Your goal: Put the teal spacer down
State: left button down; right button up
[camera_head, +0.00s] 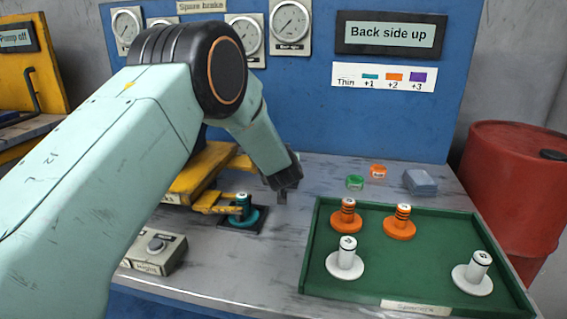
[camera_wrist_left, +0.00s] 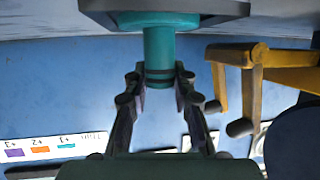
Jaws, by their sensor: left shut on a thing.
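The teal spacer (camera_head: 243,210) stands upright on a dark square plate (camera_head: 233,229) beside a yellow fork (camera_head: 214,203). In the left wrist view, which is upside down, the spacer (camera_wrist_left: 172,46) has its wide flange against the dark plate. My left gripper (camera_wrist_left: 160,80) is shut on the free end of its stem, one finger on each side. In the head view the dark end of my left arm (camera_head: 285,182) shows at the upper right of the spacer; its fingers are hard to make out. My right gripper is in neither view.
A green tray (camera_head: 375,284) at the right holds orange and white spacers. Green (camera_head: 355,182) and orange (camera_head: 378,171) rings and a grey-blue block (camera_head: 420,182) lie behind it. A control box (camera_head: 155,251) stands front left. The bench between plate and tray is clear.

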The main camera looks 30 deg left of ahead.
pick_arm(q)
jog(key=shift+s, duration=0.1)
jog(key=c, duration=1.1)
grip_release()
jog(key=shift+f, duration=0.1)
jog(key=shift+r, duration=0.25)
jog(key=p+v, duration=0.3)
jog(key=v, duration=0.9)
jog(key=shift+p, duration=0.3)
